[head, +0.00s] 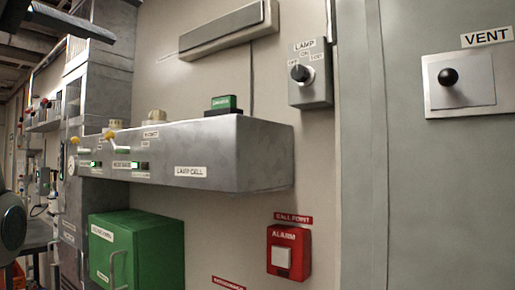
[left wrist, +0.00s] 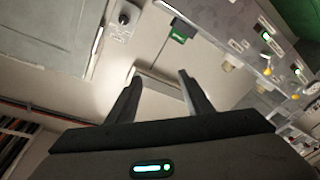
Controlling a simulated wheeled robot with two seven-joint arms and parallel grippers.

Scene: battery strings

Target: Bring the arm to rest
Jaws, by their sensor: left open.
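My left gripper (left wrist: 159,75) is open in the left wrist view, its two dark fingers spread apart with nothing between them. The wrist view is strongly tilted, and the wall with the lamp fixture lies beyond the fingers. In the head view, dark parts of my left arm show at the upper left and left edges; the fingers cannot be made out clearly there. My right gripper is in neither view.
The grey lamp cell box (head: 262,160) juts from the wall. Above it are a long lamp fixture (head: 222,32) and a lamp switch (head: 312,80). Below are a green cabinet (head: 160,250) and a red alarm box (head: 300,262). A vent knob (head: 448,77) is at right.

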